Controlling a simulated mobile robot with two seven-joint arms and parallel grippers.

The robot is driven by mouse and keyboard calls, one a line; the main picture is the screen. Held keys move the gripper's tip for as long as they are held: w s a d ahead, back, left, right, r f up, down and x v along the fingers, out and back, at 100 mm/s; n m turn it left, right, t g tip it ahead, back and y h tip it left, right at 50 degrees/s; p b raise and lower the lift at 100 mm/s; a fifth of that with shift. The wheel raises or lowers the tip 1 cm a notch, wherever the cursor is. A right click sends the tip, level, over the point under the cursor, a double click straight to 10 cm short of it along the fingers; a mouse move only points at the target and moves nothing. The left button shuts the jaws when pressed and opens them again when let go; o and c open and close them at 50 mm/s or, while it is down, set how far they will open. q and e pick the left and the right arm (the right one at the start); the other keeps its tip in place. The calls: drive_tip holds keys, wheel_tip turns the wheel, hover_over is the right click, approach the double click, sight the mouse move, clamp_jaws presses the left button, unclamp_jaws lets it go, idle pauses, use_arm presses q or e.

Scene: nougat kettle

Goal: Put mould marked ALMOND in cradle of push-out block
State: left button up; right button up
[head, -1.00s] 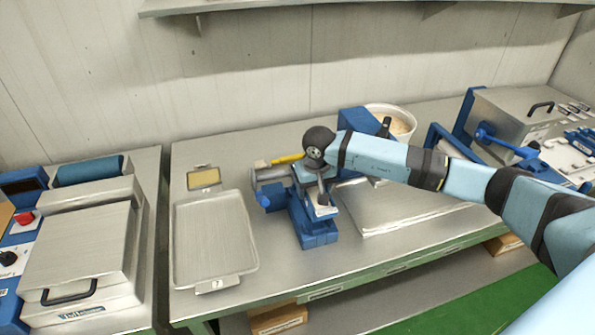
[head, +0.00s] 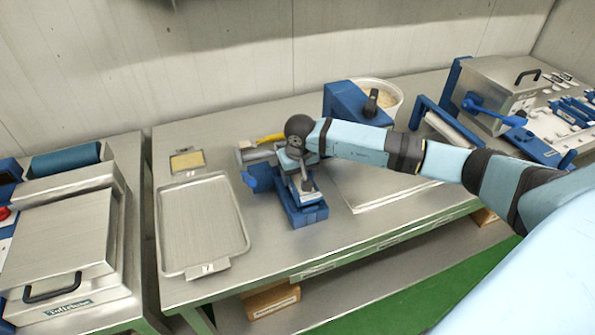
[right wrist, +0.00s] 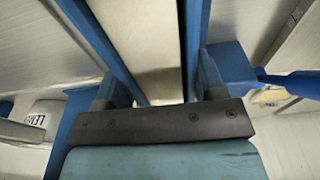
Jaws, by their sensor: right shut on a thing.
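The blue push-out block (head: 304,213) stands on the steel table, right of the flat tray, in the head view. My right gripper (head: 298,168) is over it, pointing down, and hides much of its cradle. In the right wrist view the gripper (right wrist: 165,75) is shut on a smooth grey metal mould (right wrist: 158,45), between blue walls. I cannot read a marking on this mould, nor tell whether it rests in the cradle. A label beginning "LEM" (right wrist: 35,121) shows at the left of that view. My left gripper is not in view.
A flat steel tray (head: 163,235) lies left of the block, with a small plate (head: 187,162) behind it. A yellow-handled thing (head: 270,138) lies behind the block.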

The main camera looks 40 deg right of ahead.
idle(0.5)
drive_tip(key=shift+r+b, duration=0.1)
drive_tip(key=shift+b, duration=0.2)
idle(0.5)
drive_tip(key=shift+b, duration=0.4)
drive_tip(key=shift+f, duration=0.25)
drive_tip(key=shift+f+b, duration=0.25)
drive_tip(key=shift+b, duration=0.25)
drive_tip(key=shift+f+b, duration=0.15)
drive_tip(key=shift+b, duration=0.3)
idle(0.4)
